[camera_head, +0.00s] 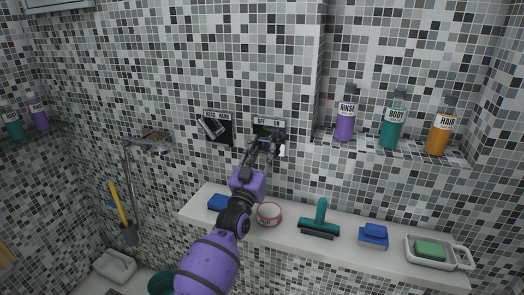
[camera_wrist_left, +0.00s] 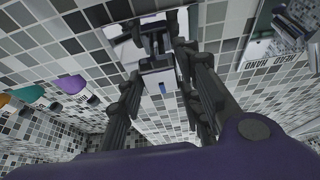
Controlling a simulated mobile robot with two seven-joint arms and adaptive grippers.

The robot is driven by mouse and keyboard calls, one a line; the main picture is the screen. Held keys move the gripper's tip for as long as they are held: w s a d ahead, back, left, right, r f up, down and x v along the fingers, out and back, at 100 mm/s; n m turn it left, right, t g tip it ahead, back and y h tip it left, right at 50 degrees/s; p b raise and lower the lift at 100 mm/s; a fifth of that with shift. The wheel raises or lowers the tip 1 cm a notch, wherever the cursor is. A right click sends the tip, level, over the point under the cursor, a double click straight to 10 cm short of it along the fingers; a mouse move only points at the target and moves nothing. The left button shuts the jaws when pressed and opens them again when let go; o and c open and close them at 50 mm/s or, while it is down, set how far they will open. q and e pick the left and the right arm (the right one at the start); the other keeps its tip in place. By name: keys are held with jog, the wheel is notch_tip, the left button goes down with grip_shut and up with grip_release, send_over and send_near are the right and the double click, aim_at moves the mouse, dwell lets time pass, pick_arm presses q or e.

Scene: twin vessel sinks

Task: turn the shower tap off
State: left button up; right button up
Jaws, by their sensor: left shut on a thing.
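The shower tap's plate (camera_head: 268,121), marked OFF and ON, is on the tiled wall just left of the niche corner. My left gripper (camera_head: 268,143) reaches up to it and covers most of the tap. In the left wrist view my left gripper (camera_wrist_left: 158,62) has its fingers closed in on the tap's handle (camera_wrist_left: 157,77), in front of the pale plate. The gripper is shut on the handle. The handle's exact angle is hard to tell because the fingers hide it. My right gripper is not in view.
A HEAD/HAND lever (camera_head: 210,127) is left of the tap. Bottles, including the purple RINSE bottle (camera_head: 345,118), stand in the niche to the right. The ledge (camera_head: 290,232) below carries a pink-and-white tub (camera_head: 269,213), a teal squeegee (camera_head: 320,218), sponges and a soap dish.

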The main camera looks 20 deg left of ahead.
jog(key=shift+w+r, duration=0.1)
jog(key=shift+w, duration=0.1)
pick_arm(q)
jog(key=o, duration=1.2)
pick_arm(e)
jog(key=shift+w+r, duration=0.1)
pick_arm(q)
jog(key=shift+s+f, duration=0.15)
jog(key=v, duration=1.1)
jog(key=shift+s+f, duration=0.1)
jog(key=shift+s, duration=0.2)
jog(key=shift+f, duration=0.1)
